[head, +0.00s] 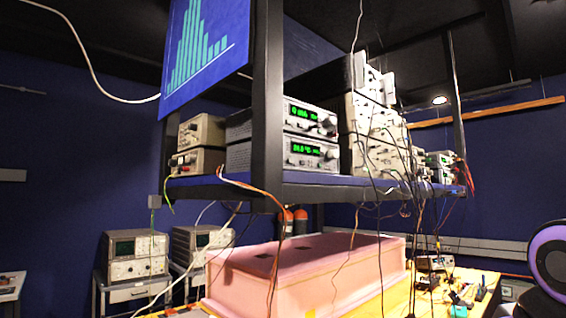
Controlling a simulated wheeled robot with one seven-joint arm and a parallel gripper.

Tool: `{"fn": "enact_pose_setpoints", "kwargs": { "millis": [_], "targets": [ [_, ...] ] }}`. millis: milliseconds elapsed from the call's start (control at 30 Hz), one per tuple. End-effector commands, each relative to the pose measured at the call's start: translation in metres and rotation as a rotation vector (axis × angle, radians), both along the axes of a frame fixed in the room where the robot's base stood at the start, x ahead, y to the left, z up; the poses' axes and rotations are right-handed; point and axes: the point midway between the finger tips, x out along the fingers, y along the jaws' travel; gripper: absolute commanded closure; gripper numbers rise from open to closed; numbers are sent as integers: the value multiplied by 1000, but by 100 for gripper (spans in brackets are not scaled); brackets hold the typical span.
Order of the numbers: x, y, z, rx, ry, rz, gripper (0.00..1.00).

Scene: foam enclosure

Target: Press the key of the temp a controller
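The upper one (310,118) shows other digits with small unit letters. Each front has a round knob at its right side. The name labels and the keys are too small to read, so I cannot tell which is temp a. My gripper is not in view.
A black post (267,110) stands just left of the instrument fronts. Cables hang from the shelf (210,188). A large pink foam box (300,270) lies on the bench below. More grey instruments (375,130) are stacked to the right. A black and purple rounded shape fills the right edge.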

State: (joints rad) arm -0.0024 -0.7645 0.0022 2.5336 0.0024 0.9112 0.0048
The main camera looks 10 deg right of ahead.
Motion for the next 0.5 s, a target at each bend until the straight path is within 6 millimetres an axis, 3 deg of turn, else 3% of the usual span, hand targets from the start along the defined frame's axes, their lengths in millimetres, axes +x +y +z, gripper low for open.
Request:
{"fn": "enact_pose_setpoints", "kwargs": {
  "millis": [167, 400, 500],
  "targets": [
    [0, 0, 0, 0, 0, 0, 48],
    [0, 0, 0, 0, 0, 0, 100],
    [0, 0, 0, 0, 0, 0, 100]
  ]
}}
